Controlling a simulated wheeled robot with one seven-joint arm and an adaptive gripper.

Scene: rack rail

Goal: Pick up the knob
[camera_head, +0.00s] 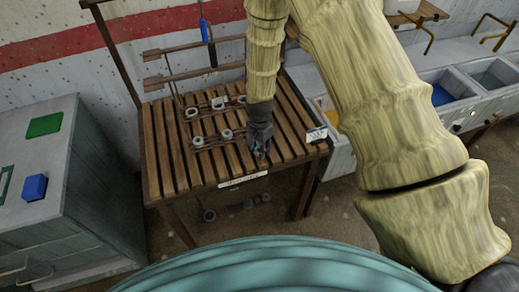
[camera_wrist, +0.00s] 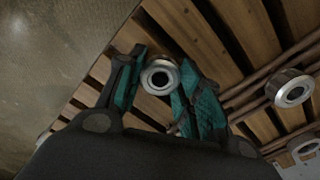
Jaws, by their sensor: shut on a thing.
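My gripper (camera_head: 259,151) is over the front right part of a slatted wooden table (camera_head: 168,165). In the wrist view, my gripper's teal fingers (camera_wrist: 168,92) are shut on a round metallic knob (camera_wrist: 160,77) with a dark hole in its middle. The fingers stand on both sides of this knob. In the head view the held knob is hidden by the gripper. Other knobs sit on rails to the left, such as one knob (camera_head: 226,134) near the gripper. In the wrist view another knob (camera_wrist: 290,89) sits on a rail at the right.
A grey cabinet (camera_head: 75,185) at the left carries a green pad (camera_head: 45,125) and a blue block (camera_head: 34,187). A blue-handled item (camera_head: 204,31) hangs behind the table. A white label (camera_head: 243,180) is on the table's front edge.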

